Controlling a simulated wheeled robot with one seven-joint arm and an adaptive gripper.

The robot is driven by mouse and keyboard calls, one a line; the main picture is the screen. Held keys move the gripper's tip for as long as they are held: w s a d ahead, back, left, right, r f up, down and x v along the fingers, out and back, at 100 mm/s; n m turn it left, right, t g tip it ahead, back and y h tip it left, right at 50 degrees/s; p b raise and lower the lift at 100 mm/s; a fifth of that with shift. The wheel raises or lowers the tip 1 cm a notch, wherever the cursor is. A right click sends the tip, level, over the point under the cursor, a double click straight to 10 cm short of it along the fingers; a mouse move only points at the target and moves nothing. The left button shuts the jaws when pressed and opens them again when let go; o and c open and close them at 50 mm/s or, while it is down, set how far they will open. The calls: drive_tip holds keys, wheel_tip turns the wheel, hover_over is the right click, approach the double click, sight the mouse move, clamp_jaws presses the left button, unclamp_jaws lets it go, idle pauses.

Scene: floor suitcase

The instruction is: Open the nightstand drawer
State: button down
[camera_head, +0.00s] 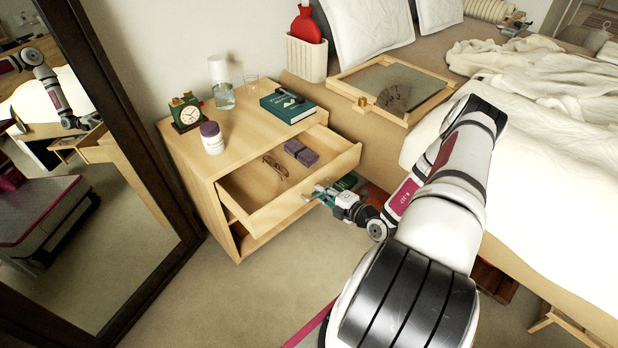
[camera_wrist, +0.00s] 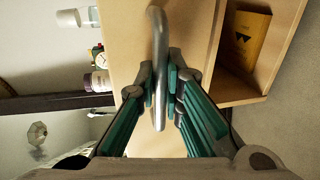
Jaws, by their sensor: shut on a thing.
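The wooden nightstand (camera_head: 224,163) stands against the wall in the head view. Its top drawer (camera_head: 325,175) is pulled out, with a pair of glasses (camera_head: 275,165) and dark purple boxes (camera_head: 301,152) inside. My gripper (camera_head: 322,194) is at the drawer's front face. In the wrist view my gripper (camera_wrist: 162,100) is shut on the curved metal drawer handle (camera_wrist: 158,40), with a teal-lined finger on each side of it. The drawer front (camera_wrist: 195,60) fills the middle of that view.
On the nightstand top are a green clock (camera_head: 187,112), a white bottle (camera_head: 211,138), a glass bottle (camera_head: 223,95) and a teal book (camera_head: 288,104). An open lower compartment holds a yellow item (camera_wrist: 246,42). The bed (camera_head: 520,175) stands to the right, a mirror (camera_head: 90,200) to the left.

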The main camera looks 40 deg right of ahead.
drive_tip(key=shift+f+p+v, duration=0.2)
drive_tip(key=shift+v, duration=0.8)
drive_tip(key=shift+f+p+v, duration=0.15)
drive_tip(key=shift+f+v, duration=0.05)
drive_tip(key=shift+v, duration=0.75)
drive_tip(key=shift+s, duration=0.1)
drive_tip(key=c, duration=2)
unclamp_jaws()
drive_tip(key=shift+o, duration=0.2)
drive_tip(key=v, duration=1.2)
